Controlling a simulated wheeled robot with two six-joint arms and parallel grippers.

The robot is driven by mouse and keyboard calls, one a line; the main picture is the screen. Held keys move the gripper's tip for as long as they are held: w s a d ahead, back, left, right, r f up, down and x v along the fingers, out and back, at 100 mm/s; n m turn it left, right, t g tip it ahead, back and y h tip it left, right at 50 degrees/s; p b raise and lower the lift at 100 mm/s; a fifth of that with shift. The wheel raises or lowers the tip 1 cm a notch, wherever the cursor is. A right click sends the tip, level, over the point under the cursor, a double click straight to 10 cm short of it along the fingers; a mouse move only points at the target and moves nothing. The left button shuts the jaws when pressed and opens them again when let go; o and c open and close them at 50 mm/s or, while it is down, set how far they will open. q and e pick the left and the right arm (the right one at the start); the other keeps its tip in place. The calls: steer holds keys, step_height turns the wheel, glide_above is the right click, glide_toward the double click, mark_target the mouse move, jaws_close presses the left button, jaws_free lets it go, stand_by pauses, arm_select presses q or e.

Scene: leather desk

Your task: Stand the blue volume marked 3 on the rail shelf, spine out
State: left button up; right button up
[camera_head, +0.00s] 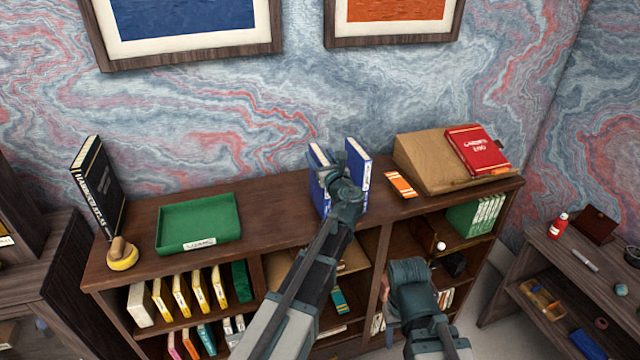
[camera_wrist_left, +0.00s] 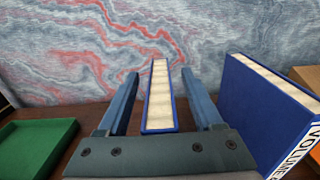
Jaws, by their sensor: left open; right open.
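Two blue volumes stand upright on the cabinet top: a left one (camera_head: 319,180) and a right one (camera_head: 358,172). My left gripper (camera_head: 336,170) is open at the left one. In the left wrist view its fingers (camera_wrist_left: 160,88) are on either side of that blue book (camera_wrist_left: 159,98), pages up, with gaps showing. The right volume (camera_wrist_left: 262,115) stands beside the right finger, with part of "VOLUME" on its spine; I cannot read a number on either. My right gripper (camera_head: 407,274) is open in front of the right-hand compartments, its fingertips hard to see. I cannot make out which shelf has the rail.
A green tray (camera_head: 198,206), a black atlas (camera_head: 96,186) and a yellow-based object (camera_head: 122,256) stand left on the top. To the right are an orange card (camera_head: 400,184) and a slanted wooden stand (camera_head: 425,160) with a red book (camera_head: 478,150). Shelves below hold several books.

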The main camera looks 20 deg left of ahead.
arm_select(q)
steer(key=shift+w+a, duration=0.15)
steer(key=shift+w, duration=0.2)
steer(key=shift+s, duration=0.1)
jaws_close()
stand_by(1.1)
